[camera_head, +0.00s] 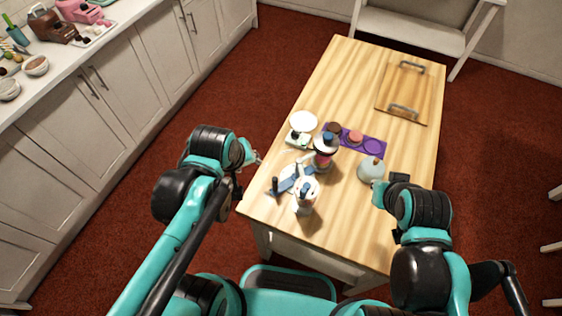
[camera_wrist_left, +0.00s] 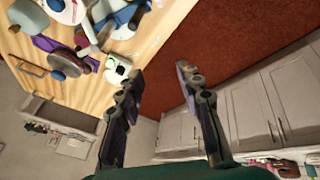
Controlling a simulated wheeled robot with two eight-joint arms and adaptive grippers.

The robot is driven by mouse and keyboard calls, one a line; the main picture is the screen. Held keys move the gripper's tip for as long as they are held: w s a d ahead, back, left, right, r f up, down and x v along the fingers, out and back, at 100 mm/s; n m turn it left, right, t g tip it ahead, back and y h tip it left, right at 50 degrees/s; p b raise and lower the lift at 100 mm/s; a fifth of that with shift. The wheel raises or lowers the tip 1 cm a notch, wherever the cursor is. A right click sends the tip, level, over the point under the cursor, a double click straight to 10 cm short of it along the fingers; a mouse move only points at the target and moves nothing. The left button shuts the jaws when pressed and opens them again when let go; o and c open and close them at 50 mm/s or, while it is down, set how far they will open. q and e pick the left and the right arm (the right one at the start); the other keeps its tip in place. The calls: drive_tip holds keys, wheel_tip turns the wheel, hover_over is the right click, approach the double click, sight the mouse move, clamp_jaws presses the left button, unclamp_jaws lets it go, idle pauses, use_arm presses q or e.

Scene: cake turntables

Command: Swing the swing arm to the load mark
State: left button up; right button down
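A blue swing arm (camera_head: 290,182) with a dark upright peg at its left end lies near the front left of the table. It also shows in the left wrist view (camera_wrist_left: 124,18), partly cut off by the top edge. I cannot make out the load mark. My left gripper (camera_head: 250,153) is by the table's left edge, apart from the swing arm. The left wrist view shows its fingers (camera_wrist_left: 156,76) open and empty. My right gripper (camera_head: 384,184) is close to a pale domed object (camera_head: 371,170); its fingers are unclear.
A clear container with a blue knob (camera_head: 325,154), a white disc (camera_head: 303,122) and a purple mat (camera_head: 379,147) with round pieces stand behind. A board with two handles (camera_head: 402,92) lies at the back right. The table (camera_head: 345,222) is bare at front right.

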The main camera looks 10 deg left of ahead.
sight(275, 178)
use_arm(q)
drive_tip(key=w+d+f+n+g+p, duration=0.1)
drive_tip(key=d+n, duration=0.1)
drive_tip(key=n, duration=0.2)
drive_tip(key=w+d+f+n+g+p, duration=0.1)
drive_tip(key=w+d+f+n+g, duration=0.1)
drive_tip(key=n, duration=0.3)
drive_tip(key=w+d+f+n+g+p, duration=0.1)
drive_tip(key=d+n, duration=0.1)
drive_tip(key=n, duration=0.2)
drive_tip(key=shift+w+d+f+n+g, duration=0.15)
drive_tip(key=shift+f+n+g, duration=0.1)
drive_tip(key=shift+n+g, duration=0.15)
drive_tip(key=shift+d+f+n, duration=0.2)
drive_tip(key=shift+f+n, duration=0.25)
drive_tip(key=shift+n, duration=0.05)
wheel_tip(275, 178, down, 9)
drive_tip(key=b, duration=0.7)
drive_tip(key=shift+f+b, duration=0.2)
drive_tip(key=shift+b, duration=0.1)
drive_tip(key=shift+r, duration=0.15)
clamp_jaws()
